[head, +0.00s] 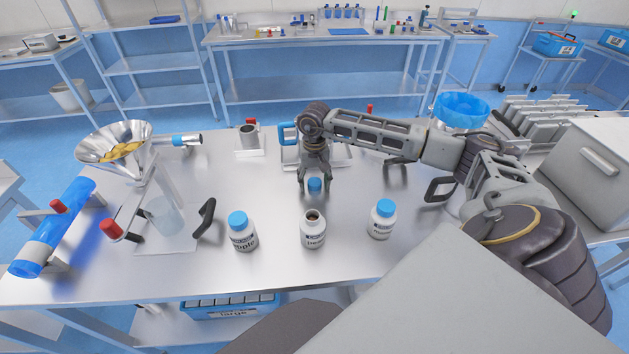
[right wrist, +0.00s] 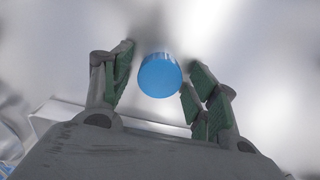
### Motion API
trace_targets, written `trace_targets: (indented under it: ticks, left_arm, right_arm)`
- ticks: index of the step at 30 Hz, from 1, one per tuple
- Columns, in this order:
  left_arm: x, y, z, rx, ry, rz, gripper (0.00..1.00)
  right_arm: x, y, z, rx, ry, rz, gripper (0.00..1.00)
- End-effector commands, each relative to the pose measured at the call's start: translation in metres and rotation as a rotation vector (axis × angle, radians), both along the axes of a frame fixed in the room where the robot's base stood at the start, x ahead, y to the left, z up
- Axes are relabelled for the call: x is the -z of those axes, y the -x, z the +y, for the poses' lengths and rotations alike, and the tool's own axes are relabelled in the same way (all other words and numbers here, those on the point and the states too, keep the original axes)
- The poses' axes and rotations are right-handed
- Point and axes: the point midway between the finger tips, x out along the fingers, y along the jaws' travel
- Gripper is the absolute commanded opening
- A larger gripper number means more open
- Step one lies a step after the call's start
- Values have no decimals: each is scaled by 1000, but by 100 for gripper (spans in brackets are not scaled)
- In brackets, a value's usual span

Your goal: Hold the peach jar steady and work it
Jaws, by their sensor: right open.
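The peach jar (head: 313,231) stands upright and uncapped at the front middle of the table, its dark opening showing and its label partly readable. A blue lid (head: 315,185) lies on the table behind it. My right gripper (head: 314,186) is open above the lid, with one finger on each side. In the right wrist view the lid (right wrist: 160,75) sits between the spread fingers, and a gap shows on the left. I cannot tell if the right finger touches it. My left gripper is not in view.
A blue-capped apple jar (head: 241,233) stands left of the peach jar, and another blue-capped jar (head: 382,220) stands right. A metal funnel (head: 115,145) on a stand and a blue tube (head: 55,228) are at the left. The table between the jars and the lid is clear.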

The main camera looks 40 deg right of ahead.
Motion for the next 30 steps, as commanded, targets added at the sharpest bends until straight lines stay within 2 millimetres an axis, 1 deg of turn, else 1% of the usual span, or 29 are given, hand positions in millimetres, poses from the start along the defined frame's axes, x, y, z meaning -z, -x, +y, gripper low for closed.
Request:
trace_targets:
  ticks: [5,10,13,17,20,30]
  left_arm:
    - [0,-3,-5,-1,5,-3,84]
    - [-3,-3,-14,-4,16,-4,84]
    - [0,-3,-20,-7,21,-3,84]
    - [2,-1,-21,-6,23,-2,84]
    - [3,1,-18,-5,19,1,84]
    - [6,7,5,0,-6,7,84]
  right_arm:
    - [-1,0,0,0,0,0,59]
    - [-4,0,0,0,0,0,59]
    - [-13,-1,0,0,0,-2,59]
    - [-29,-1,0,0,1,-3,59]
    - [-44,-1,0,0,1,-3,59]
    - [-94,-1,0,-1,0,-4,59]
